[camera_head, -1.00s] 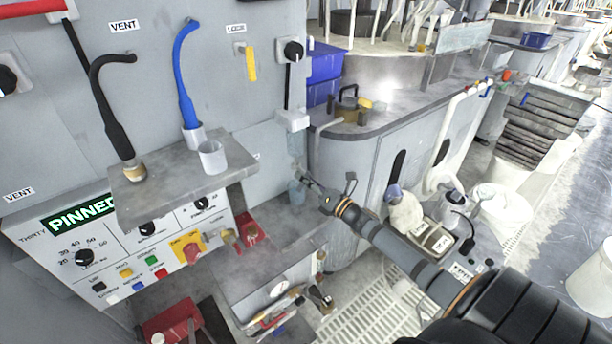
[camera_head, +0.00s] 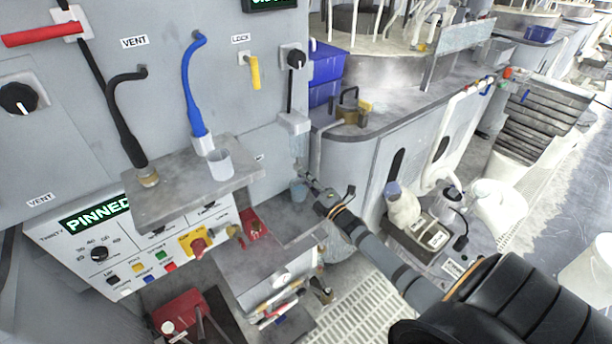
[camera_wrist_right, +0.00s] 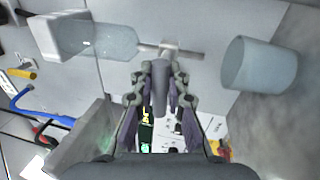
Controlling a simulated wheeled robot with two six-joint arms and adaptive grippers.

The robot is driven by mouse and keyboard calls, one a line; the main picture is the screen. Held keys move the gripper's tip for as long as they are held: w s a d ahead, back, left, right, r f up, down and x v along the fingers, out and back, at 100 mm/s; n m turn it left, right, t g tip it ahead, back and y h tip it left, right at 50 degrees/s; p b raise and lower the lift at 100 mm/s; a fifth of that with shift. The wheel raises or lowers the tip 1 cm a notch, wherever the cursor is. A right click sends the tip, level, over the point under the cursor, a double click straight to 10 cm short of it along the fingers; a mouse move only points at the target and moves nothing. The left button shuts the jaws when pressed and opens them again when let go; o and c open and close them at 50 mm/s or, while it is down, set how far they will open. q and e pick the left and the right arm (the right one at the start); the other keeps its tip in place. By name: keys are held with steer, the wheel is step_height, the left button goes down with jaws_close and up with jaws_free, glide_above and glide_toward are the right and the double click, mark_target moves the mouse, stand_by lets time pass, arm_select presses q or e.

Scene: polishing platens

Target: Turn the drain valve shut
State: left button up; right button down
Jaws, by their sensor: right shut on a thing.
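The drain valve shows in the right wrist view as a thin metal stem (camera_wrist_right: 152,48) below a clear bowl, with a grey lever (camera_wrist_right: 159,90) pointing towards me. My right gripper (camera_wrist_right: 158,82) is shut on this lever, its fingers on either side. In the head view, the same gripper (camera_head: 308,180) is at the wall under the clear bowl (camera_head: 297,147), and the valve is too small to make out. A translucent cup (camera_wrist_right: 262,65) stands apart from the stem's end; it also shows in the head view (camera_head: 298,190). My left gripper is not in view.
A control panel reading PINNED (camera_head: 95,214) is lower left. A grey cabinet (camera_head: 362,170) stands close to the right.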

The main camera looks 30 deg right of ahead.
steer(key=shift+m, duration=0.6)
steer(key=c, duration=1.3)
jaws_free()
steer(key=shift+s, duration=0.2)
steer(key=v, duration=1.1)
steer(key=shift+s, duration=0.35)
